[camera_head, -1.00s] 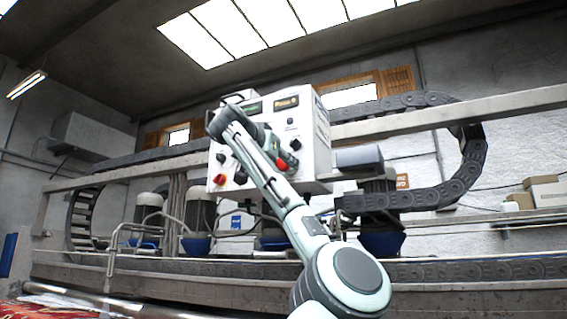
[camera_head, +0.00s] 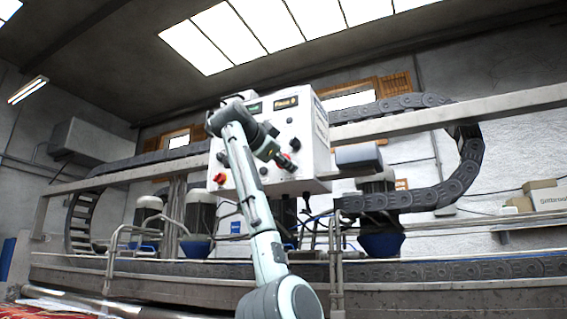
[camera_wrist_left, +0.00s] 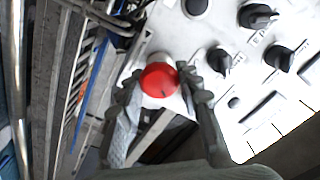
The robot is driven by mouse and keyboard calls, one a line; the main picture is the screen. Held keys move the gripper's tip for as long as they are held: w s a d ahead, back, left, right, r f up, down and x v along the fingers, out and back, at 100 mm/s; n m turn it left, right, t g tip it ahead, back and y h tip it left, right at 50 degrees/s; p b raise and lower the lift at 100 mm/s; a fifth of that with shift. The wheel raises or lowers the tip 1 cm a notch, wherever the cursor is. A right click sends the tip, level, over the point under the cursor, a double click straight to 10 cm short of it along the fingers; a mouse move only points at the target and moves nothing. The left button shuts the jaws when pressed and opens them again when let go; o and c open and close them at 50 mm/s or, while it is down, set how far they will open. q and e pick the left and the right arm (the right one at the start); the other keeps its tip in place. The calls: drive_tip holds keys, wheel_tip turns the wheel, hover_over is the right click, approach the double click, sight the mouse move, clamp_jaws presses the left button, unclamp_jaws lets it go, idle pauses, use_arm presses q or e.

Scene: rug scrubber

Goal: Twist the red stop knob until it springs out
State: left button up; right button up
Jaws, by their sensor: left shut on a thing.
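The red stop knob (camera_wrist_left: 159,79) is a round red cap on the lower part of the white control box's face. My left gripper (camera_wrist_left: 160,88) has one finger on each side of it and is shut on it in the left wrist view. In the head view the gripper (camera_head: 284,160) points at the right part of the panel and covers most of the knob, with only a little red (camera_head: 288,156) showing. I cannot tell from these frames whether the knob is pressed in or out. My right gripper is in neither view.
The white control box (camera_head: 312,150) also carries a red switch (camera_head: 219,178) at its lower left and several black knobs (camera_wrist_left: 258,16). A metal rail (camera_head: 110,250) and blue-based motors (camera_head: 381,240) stand below. A drag chain (camera_head: 465,165) curves at the right.

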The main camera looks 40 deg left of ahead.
use_arm(q)
drive_tip(key=shift+m, duration=0.5)
drive_tip(key=o, duration=1.2)
drive_tip(key=v, duration=1.2)
